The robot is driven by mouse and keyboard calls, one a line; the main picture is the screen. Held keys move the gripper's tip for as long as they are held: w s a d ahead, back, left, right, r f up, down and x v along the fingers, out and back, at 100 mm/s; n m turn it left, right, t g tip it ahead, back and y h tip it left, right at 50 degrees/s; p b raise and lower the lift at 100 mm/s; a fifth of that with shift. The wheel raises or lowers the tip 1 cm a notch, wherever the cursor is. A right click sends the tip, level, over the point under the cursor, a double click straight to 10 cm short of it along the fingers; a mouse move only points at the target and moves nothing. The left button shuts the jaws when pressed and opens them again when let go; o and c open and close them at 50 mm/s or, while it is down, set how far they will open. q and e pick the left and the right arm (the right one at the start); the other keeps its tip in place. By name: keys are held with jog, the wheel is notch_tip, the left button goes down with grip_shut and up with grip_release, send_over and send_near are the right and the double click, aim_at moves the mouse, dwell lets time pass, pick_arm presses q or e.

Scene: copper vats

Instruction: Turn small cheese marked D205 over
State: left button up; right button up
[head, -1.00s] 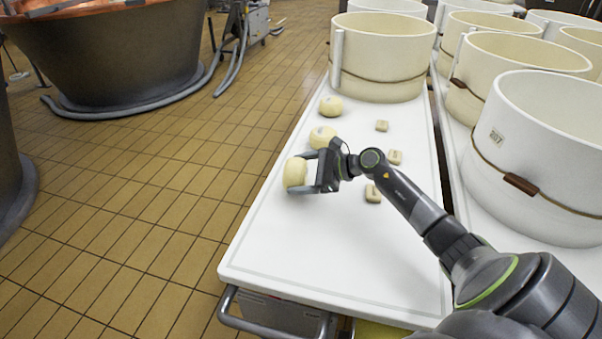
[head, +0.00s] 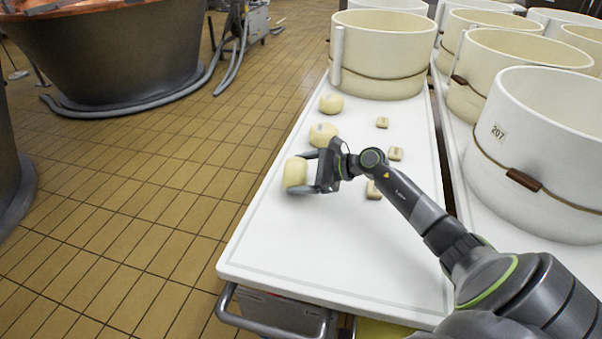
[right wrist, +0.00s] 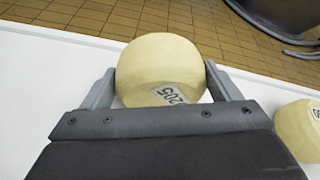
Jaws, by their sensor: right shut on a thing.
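The small cheese marked 205 (right wrist: 158,66) is pale yellow and round-edged, with a white label on the side toward the wrist camera. In the head view this cheese (head: 296,173) is near the left edge of the white table (head: 330,255). My right gripper (head: 306,172) is shut on it, one finger on each side. The same gripper (right wrist: 160,82) spans the cheese in the right wrist view. Whether the cheese touches the table is hard to tell. My left gripper does not show.
Two more small cheeses (head: 323,134) (head: 331,104) stand behind along the left edge. Several small labelled blocks (head: 382,122) lie to their right. A large cream hoop (head: 382,55) stands at the back, and more hoops (head: 535,150) line the right table. The table's front is clear.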

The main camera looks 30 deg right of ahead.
jog(key=o, duration=1.3)
jog(key=shift+f, duration=0.1)
jog(key=shift+s+d, duration=0.1)
jog(key=p+v, duration=0.2)
jog(key=v, duration=1.5)
jog(key=shift+s+p, duration=0.15)
jog(key=shift+p, duration=0.2)
